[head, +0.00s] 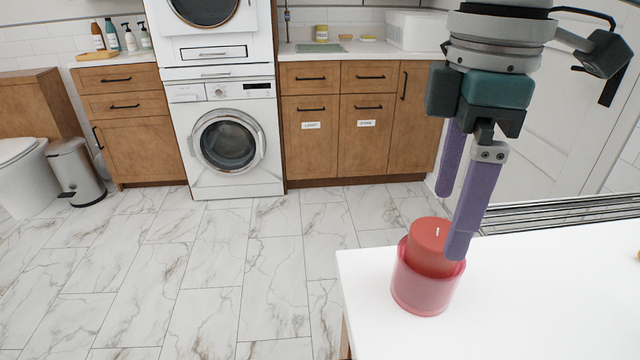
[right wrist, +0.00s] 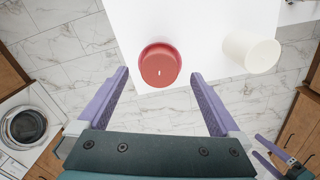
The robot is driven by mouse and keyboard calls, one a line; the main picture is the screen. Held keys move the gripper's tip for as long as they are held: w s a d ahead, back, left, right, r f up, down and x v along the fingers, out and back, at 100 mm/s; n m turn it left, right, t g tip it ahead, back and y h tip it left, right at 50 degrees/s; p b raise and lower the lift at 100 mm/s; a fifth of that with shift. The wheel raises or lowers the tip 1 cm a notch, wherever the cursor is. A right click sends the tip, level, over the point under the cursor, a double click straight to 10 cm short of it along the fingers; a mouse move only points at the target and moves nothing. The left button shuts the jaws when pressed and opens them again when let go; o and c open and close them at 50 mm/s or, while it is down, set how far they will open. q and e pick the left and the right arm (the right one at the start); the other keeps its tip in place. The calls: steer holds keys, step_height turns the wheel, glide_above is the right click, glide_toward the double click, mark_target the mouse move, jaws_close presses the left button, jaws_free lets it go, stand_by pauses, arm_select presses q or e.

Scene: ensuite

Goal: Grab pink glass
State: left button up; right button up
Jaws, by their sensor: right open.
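The pink glass (head: 418,292) stands upright near the corner of the white table, with a red candle (head: 430,240) inside. In the right wrist view the pink glass (right wrist: 160,66) lies ahead of the fingertips, in line with the gap between them. My right gripper (head: 450,222) is open and empty, pointing down above the table. In the head view one purple finger overlaps the candle and the glass's rim; I cannot tell whether it touches. In the right wrist view, part of another gripper (right wrist: 264,152), apparently my left, shows at the lower right; its jaw state is unclear.
A white cylinder (right wrist: 250,53) is in the right wrist view, right of the glass. A washing machine (head: 228,135) and wooden cabinets (head: 345,150) stand beyond open marble floor.

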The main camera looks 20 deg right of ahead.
mark_target(438, 233)
steer(key=shift+w+a+f, duration=0.1)
steer(key=shift+w+f, duration=0.1)
steer(key=shift+f, duration=0.25)
steer(key=shift+w+a+f, duration=0.1)
steer(key=shift+w+f, duration=0.1)
steer(key=shift+f, duration=0.2)
steer(key=shift+s+f+b, duration=0.15)
steer(key=shift+f, duration=0.5)
steer(key=shift+s+f+b, duration=0.15)
steer(key=shift+f, duration=0.45)
step_height(438, 233, down, 6)
steer(key=shift+r+b, duration=0.15)
steer(key=shift+b, duration=0.2)
steer(key=shift+c, duration=0.4)
steer(key=c, duration=1)
steer(key=shift+r, duration=0.1)
steer(key=shift+c, duration=0.6)
steer(key=shift+r, duration=0.1)
